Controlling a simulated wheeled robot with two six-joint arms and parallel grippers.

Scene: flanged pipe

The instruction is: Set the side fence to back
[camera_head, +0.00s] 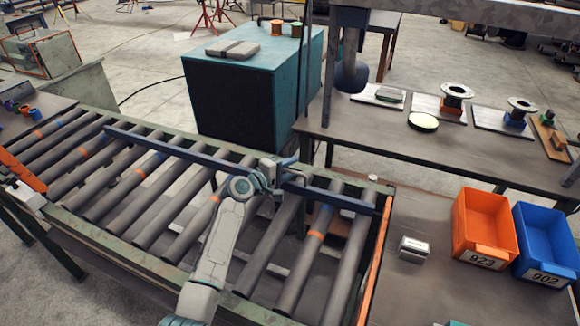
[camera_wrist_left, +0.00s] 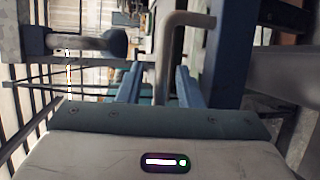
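The side fence (camera_head: 180,151) is a long dark blue bar lying across the roller conveyor. It also shows as an upright blue beam (camera_wrist_left: 228,60) in the left wrist view. My left gripper (camera_head: 272,172) is at the fence, right of its middle, and hides part of it. In the left wrist view, a grey bent handle (camera_wrist_left: 168,60) stands between the two blue fingers of my left gripper (camera_wrist_left: 158,85). The fingers are apart, with a visible gap on the left of the handle; contact on the right is unclear. My right gripper is in neither view.
Conveyor rollers (camera_head: 150,215) lie around my left arm. A teal cabinet (camera_head: 250,80) stands behind the conveyor. A dark round-ended post (camera_head: 350,75) hangs above the back bench. An orange bin (camera_head: 484,228) and blue bin (camera_head: 545,245) stand at right.

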